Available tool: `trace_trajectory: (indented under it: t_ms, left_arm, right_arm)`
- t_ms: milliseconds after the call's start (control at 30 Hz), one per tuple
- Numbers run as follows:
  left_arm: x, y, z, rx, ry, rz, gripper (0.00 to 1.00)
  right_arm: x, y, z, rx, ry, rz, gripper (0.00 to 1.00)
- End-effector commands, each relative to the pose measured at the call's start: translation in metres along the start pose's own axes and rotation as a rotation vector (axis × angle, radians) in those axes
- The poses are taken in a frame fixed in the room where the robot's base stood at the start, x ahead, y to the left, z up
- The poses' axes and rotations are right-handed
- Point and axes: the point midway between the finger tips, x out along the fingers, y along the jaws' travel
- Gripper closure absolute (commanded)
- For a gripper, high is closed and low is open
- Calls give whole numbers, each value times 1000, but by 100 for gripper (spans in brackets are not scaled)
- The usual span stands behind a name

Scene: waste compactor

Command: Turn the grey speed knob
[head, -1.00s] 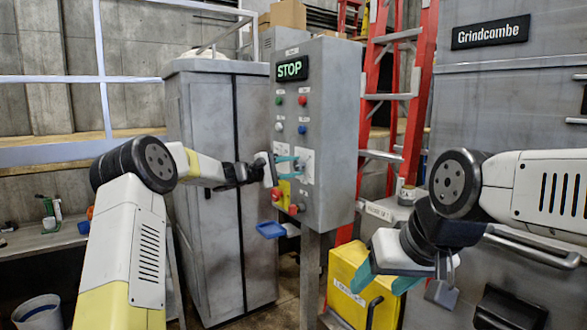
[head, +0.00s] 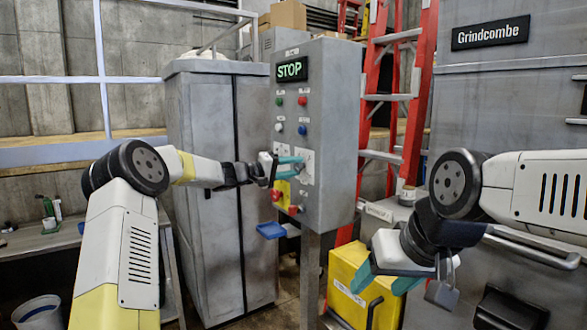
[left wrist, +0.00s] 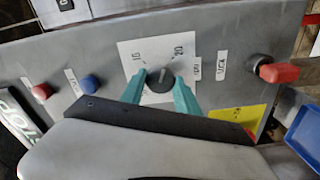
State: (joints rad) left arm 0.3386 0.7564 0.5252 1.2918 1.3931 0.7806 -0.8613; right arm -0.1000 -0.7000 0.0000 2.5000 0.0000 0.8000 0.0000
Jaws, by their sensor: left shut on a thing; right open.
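The speed knob (left wrist: 160,80) is dark grey and round, on a white plate with number marks in the left wrist view. My left gripper (left wrist: 158,84) has its teal fingertips on either side of the knob and is shut on it. In the head view my left gripper (head: 296,166) reaches the front of the grey control box (head: 335,130), and the knob is mostly hidden by the fingers. My right gripper (head: 388,284) is open and empty at the right, in front of the yellow bin.
The box has a lit STOP display (head: 291,70), several coloured buttons, a red emergency button (head: 277,196) and a blue tray (head: 271,230) below. A red ladder (head: 403,90) stands behind. A yellow bin (head: 350,275) stands at lower right.

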Motion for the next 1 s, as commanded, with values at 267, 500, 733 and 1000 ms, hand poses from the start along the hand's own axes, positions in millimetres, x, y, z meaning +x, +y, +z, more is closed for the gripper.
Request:
trace_trajectory:
  t_ms: [267,500,733,1000]
  left_arm:
    - [-1,-1,-1,30,1,-3,100]
    - [-1,-1,-1,29,1,-3,100]
    - [0,-1,0,29,1,-2,41]
    - [-2,0,-1,29,1,-1,41]
  right_arm:
    - [0,0,0,0,0,0,42]
    - [0,0,0,0,0,0,42]
    - [0,0,0,0,0,0,42]
    - [0,0,0,0,0,0,42]
